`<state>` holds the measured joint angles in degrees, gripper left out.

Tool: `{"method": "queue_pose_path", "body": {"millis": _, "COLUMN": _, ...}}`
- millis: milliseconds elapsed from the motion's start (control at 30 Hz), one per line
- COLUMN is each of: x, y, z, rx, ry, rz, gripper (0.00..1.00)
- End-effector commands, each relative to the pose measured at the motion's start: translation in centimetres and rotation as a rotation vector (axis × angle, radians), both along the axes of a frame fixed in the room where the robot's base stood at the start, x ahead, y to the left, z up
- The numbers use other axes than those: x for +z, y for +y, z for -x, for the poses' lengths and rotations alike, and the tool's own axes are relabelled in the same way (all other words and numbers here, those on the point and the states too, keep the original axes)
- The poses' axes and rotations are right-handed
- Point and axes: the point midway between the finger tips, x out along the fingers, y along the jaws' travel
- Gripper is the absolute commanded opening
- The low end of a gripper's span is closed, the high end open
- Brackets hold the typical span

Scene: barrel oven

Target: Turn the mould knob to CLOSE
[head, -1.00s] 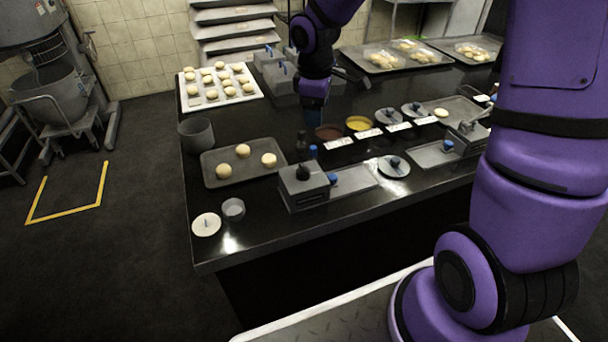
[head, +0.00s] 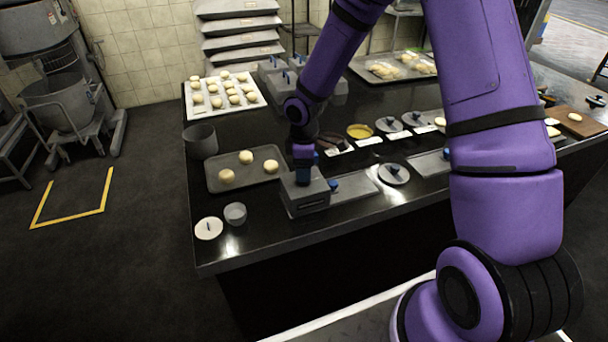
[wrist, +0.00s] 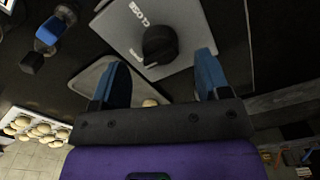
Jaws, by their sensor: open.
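The mould (head: 309,200) is a grey box at the front of the black counter in the head view, with a slot in its front face. In the wrist view its grey top (wrist: 190,25) carries a black round knob (wrist: 160,45) with white lettering beside it, partly legible. My gripper (wrist: 160,80) is open, with its two blue fingers to either side of and short of the knob, apart from it. In the head view my gripper (head: 304,175) points down over the mould's top and hides the knob.
A tray with dough balls (head: 222,184) lies left of the mould. A small grey cup (head: 235,214) and a white lid (head: 208,229) stand at the front left. A flat grey plate (head: 355,189) with a blue knob and a round lid (head: 394,174) are to the right.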

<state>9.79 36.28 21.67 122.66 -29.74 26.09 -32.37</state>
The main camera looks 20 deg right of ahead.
Motion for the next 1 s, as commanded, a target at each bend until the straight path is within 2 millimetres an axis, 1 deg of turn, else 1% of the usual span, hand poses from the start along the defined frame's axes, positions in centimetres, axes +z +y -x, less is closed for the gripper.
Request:
{"method": "queue_pose_path", "body": {"millis": 33, "x": -0.8, "y": 0.1, "z": 0.1, "rx": 0.001, "ry": 0.004, "rz": 0.001, "gripper": 0.7}}
{"method": "queue_pose_path", "body": {"millis": 100, "x": -1.7, "y": 0.0, "z": 0.1, "rx": 0.002, "ry": 0.002, "rz": 0.0, "gripper": 0.7}}
{"method": "queue_pose_path", "body": {"millis": 233, "x": -2.8, "y": 0.0, "z": 0.0, "rx": 0.0, "ry": 0.001, "rz": 0.0, "gripper": 0.7}}
{"method": "queue_pose_path", "body": {"millis": 367, "x": -3.3, "y": 0.0, "z": 0.0, "rx": 0.0, "ry": 0.0, "rz": 0.001, "gripper": 0.7}}
{"method": "queue_pose_path", "body": {"millis": 600, "x": -3.3, "y": 0.0, "z": 0.0, "rx": 0.0, "ry": 0.0, "rz": 0.0, "gripper": 0.7}}
{"method": "queue_pose_path", "body": {"millis": 633, "x": -3.3, "y": 0.0, "z": 0.0, "rx": 0.0, "ry": 0.0, "rz": 0.0, "gripper": 0.67}}
{"method": "queue_pose_path", "body": {"millis": 833, "x": -3.3, "y": 0.0, "z": 0.0, "rx": 0.0, "ry": 0.0, "rz": 0.0, "gripper": 0.21}}
{"method": "queue_pose_path", "body": {"millis": 1000, "x": -3.3, "y": 0.0, "z": 0.0, "rx": -0.003, "ry": -0.001, "rz": 0.0, "gripper": 0.2}}
